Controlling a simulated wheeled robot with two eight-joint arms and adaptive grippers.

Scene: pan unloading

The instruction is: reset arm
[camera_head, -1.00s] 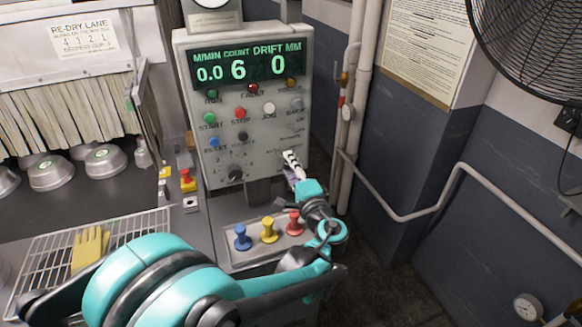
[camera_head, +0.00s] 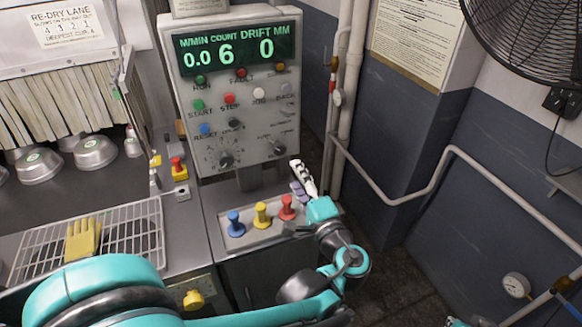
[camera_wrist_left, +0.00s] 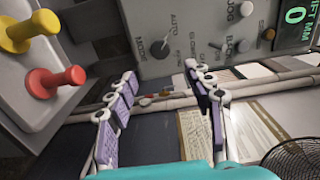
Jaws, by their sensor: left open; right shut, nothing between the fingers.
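My left gripper (camera_head: 302,179) is at the lower right of the control panel (camera_head: 240,90) in the head view, beside the red-topped lever (camera_head: 287,206). In the left wrist view its two purple-padded fingers (camera_wrist_left: 160,78) are spread apart, with nothing between them. A panel knob (camera_wrist_left: 160,47) lies behind the fingertips there, and the red lever (camera_wrist_left: 55,80) is to their left. My teal left arm (camera_head: 325,210) crosses the bottom of the head view. My right gripper does not show.
Blue (camera_head: 235,223) and yellow (camera_head: 262,214) levers stand beside the red one. A wire rack (camera_head: 140,240) with a yellow glove (camera_head: 84,238) is at left. A bent wall pipe (camera_head: 400,200) and a fan (camera_head: 530,40) are at right. Open floor (camera_head: 395,275) lies between.

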